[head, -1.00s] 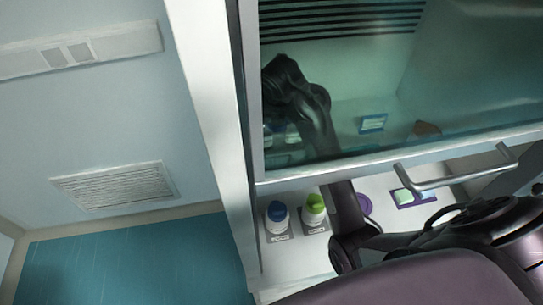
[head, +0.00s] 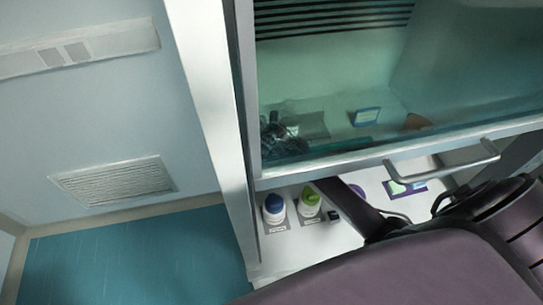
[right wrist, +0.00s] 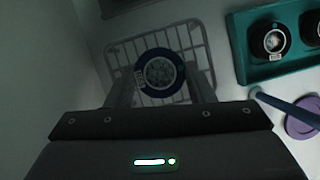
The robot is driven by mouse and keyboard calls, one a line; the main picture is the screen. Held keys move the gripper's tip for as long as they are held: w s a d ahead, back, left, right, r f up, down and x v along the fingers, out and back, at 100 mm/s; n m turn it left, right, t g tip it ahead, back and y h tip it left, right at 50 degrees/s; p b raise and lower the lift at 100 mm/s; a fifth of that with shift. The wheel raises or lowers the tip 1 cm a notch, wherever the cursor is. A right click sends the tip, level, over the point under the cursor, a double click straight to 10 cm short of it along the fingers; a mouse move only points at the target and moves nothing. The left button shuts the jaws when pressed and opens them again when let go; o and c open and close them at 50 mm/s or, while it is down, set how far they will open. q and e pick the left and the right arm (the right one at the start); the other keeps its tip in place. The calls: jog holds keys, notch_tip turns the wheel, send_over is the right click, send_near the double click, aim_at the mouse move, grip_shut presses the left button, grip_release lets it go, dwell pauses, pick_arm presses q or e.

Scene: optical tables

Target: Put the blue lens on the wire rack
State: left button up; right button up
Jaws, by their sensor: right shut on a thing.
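In the right wrist view the blue lens (right wrist: 161,73), a round piece with a dark blue rim, a pale speckled centre and a small white label, sits between the fingers of my right gripper (right wrist: 160,82). The gripper is shut on it. The white wire rack (right wrist: 196,48) lies below and behind the lens, and the lens overlaps it in the picture. I cannot tell whether the lens touches the wires. In the head view my right arm reaches under the glass front; its gripper is hard to make out there. My left gripper is not in view.
In the right wrist view a teal tray (right wrist: 243,72) with two dark round pieces stands right of the rack, near a blue rod (right wrist: 290,110) and a purple disc (right wrist: 303,127). In the head view blue-capped (head: 274,207) and green-capped (head: 310,200) bottles stand by the glass front's handle (head: 440,165).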

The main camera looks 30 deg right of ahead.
jog(key=shift+f, duration=0.65)
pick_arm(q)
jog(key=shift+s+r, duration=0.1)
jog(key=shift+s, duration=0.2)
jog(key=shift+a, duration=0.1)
pick_arm(e)
jog(key=o, duration=1)
jog(key=shift+f, duration=0.15)
jog(key=shift+r, duration=0.4)
pick_arm(q)
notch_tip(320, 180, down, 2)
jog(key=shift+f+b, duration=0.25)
jog(key=shift+b, duration=0.95)
pick_arm(e)
jog(key=v, duration=1.1)
jog(key=shift+s+r, duration=0.15)
jog(key=shift+r, duration=0.05)
